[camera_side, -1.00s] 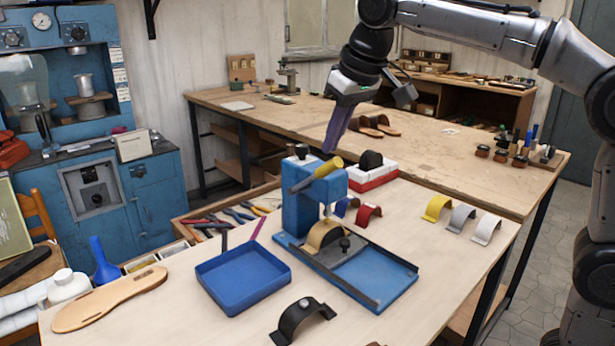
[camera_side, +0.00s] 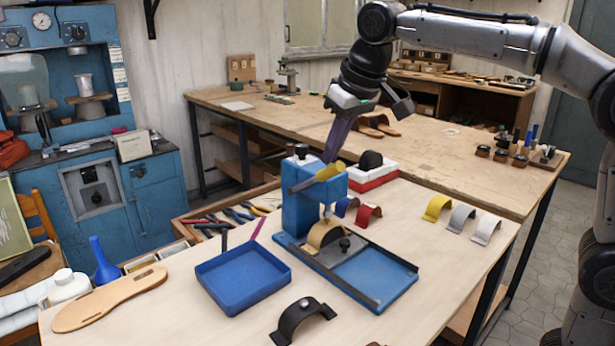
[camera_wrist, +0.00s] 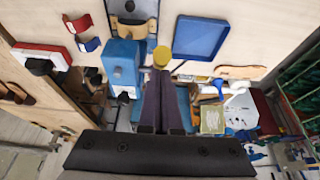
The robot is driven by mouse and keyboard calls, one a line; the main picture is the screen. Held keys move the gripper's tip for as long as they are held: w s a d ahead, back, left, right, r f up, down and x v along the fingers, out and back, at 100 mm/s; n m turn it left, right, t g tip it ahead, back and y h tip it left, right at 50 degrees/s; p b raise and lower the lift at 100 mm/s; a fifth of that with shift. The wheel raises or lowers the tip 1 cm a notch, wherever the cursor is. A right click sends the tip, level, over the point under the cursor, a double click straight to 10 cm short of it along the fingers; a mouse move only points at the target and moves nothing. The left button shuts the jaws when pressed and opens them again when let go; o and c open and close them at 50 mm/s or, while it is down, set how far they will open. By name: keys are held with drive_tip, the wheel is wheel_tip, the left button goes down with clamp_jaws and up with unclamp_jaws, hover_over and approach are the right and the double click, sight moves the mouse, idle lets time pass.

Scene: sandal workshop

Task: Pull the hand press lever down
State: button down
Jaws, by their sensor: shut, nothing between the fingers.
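The hand press (camera_side: 300,208) is a blue body on a blue base at the middle of the near bench. Its lever (camera_side: 328,172) has a grey bar and a yellow grip and sticks out toward the right, tilted slightly up. My gripper (camera_side: 330,157) is shut and empty, pointing down with its purple fingertips right at the yellow grip's upper side. In the wrist view the fingertips (camera_wrist: 160,75) meet the edge of the round yellow grip (camera_wrist: 162,56), beside the blue press body (camera_wrist: 120,62). They look to be touching it.
A blue tray (camera_side: 243,278) stands at front left, and a black arched strap (camera_side: 302,319) lies in front. A red-and-white box (camera_side: 374,176) is close behind the press. Coloured straps (camera_side: 461,218) lie at right.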

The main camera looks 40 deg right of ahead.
sight(337, 166)
drive_tip(key=shift+f, duration=0.45)
drive_tip(key=shift+s+f, duration=0.55)
drive_tip(key=shift+f, duration=0.45)
